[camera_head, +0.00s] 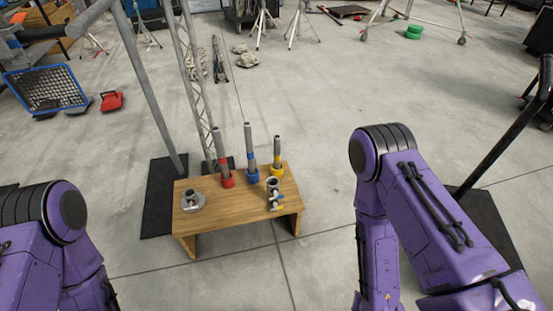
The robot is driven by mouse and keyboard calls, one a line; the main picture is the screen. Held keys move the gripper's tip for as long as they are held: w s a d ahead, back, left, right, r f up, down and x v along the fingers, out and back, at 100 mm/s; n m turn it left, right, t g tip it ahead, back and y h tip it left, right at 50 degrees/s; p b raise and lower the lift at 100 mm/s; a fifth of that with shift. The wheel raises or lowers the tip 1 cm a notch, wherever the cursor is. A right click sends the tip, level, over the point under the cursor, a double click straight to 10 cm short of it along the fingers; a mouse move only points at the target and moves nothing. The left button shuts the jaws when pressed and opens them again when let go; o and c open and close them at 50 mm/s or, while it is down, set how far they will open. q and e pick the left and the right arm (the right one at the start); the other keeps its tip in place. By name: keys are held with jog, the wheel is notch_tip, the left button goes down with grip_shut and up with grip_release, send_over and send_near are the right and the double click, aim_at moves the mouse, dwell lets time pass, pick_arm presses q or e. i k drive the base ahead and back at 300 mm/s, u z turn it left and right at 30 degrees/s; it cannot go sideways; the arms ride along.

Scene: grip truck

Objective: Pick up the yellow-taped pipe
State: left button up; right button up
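The yellow-taped pipe (277,157) stands upright at the back right of a small wooden table (238,207). It is grey with a yellow band and a yellow base. A blue-taped pipe (250,152) stands just left of it, and a red-taped pipe (222,158) stands further left. My purple arms show at the lower left and right, apart from the table. Neither gripper is in view.
A round metal flange (192,201) sits at the table's left. A grey pole and a lattice truss (190,75) rise behind the table. A blue-framed crate (45,90) and a red item (111,101) lie at left. Floor right of the table is clear.

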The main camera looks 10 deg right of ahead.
aim_at(276, 138)
jog(key=z, duration=0.7)
jog(key=i, duration=0.85)
jog(key=z, duration=0.5)
jog(key=i, duration=0.8)
jog(key=u, duration=0.35)
